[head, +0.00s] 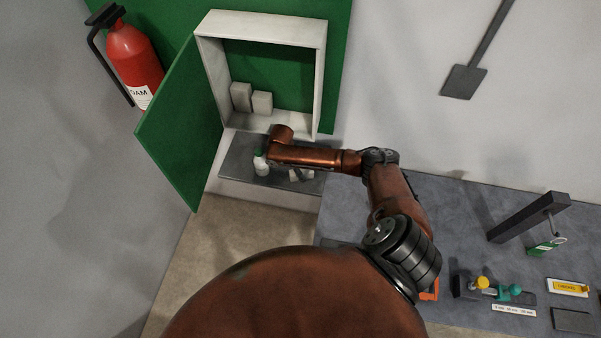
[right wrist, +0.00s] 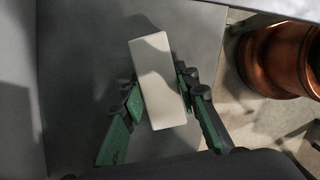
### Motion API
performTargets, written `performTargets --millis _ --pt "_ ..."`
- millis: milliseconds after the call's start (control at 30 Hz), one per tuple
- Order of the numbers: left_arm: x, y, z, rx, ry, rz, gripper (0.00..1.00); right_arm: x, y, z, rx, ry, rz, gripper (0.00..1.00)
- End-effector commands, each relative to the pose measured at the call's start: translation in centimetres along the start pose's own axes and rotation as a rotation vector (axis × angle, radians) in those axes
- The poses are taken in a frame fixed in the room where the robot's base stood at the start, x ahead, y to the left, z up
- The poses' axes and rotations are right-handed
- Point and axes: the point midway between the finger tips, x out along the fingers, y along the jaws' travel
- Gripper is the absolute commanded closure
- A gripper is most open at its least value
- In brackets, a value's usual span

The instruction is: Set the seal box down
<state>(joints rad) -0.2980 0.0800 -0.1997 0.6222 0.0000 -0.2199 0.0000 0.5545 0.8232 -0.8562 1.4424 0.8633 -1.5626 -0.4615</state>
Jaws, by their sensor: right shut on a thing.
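The seal box (right wrist: 157,75) is a plain off-white block in the right wrist view. My right gripper (right wrist: 160,92) has its green-padded fingers on both long sides of it and is shut on it. Behind the box is a flat grey surface; I cannot tell whether the box touches it. In the head view my right forearm reaches left over the grey shelf (head: 234,160) below the wall cabinet and hides most of the gripper and box; only small pale and dark bits show beneath it. My left gripper is not in view.
An open white cabinet (head: 320,75) with a green door (head: 182,115) holds two pale blocks (head: 250,99). A white bottle (head: 261,165) stands on the shelf close to my arm. A red extinguisher (head: 133,58) hangs left. The grey bench (head: 455,225) holds tags and small parts.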

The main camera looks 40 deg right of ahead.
Motion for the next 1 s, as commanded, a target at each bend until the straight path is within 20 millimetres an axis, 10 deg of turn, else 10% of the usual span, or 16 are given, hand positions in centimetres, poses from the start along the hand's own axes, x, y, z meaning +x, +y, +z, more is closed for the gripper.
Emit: performTargets --millis 300,333,567,1000 --pt "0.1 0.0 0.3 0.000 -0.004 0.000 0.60 0.3 -0.1 -0.1 -0.001 0.000 -0.001 0.97" --pt "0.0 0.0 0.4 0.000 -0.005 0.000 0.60 0.3 -0.1 -0.1 -0.001 0.000 -0.001 0.70" --pt "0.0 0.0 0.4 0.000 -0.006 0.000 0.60 0.2 -0.1 -0.1 -0.001 0.000 -0.001 0.54" --pt "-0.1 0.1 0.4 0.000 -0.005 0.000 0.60 -1.4 0.0 -0.1 -0.003 0.002 0.001 0.54"
